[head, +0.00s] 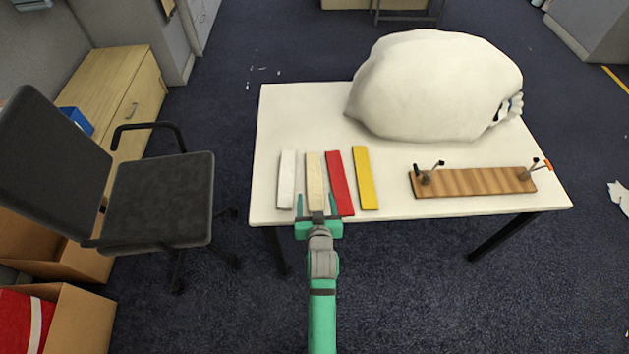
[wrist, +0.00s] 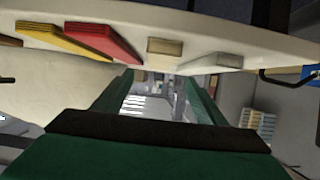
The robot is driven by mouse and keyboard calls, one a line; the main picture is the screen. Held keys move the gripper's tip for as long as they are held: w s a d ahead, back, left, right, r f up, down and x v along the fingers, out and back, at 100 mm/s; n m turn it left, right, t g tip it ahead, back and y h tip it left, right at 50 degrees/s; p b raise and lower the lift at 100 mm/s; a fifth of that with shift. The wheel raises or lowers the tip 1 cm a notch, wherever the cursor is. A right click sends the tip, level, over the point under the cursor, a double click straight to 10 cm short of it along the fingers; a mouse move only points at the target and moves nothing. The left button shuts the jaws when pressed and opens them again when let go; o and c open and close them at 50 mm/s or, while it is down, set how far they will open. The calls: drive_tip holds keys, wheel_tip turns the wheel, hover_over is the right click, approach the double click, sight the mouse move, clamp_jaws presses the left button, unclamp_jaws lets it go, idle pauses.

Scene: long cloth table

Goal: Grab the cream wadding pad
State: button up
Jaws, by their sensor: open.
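The cream wadding pad (head: 315,172) is a flat pale strip lying near the table's front edge, second from the left in a row of strips. In the wrist view the cream pad (wrist: 165,50) shows its end beyond the fingers. My gripper (head: 317,202) is open at the near end of the pad, with its fingers spread to either side of the strip's line. In the wrist view the gripper (wrist: 158,82) holds nothing between its fingers. The head view does not show clearly whether the fingers touch the pad.
A white strip (head: 287,180) lies left of the pad; a red strip (head: 340,182) and a yellow strip (head: 365,178) lie close on its right. A wooden board with clamps (head: 475,182) and a big white stuffed bag (head: 435,85) are further right. A chair (head: 160,195) stands left.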

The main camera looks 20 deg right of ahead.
sight(314, 181)
drive_tip(key=x, duration=1)
drive_tip(key=shift+d, duration=0.15)
drive_tip(key=shift+c, duration=0.6)
drive_tip(key=c, duration=1)
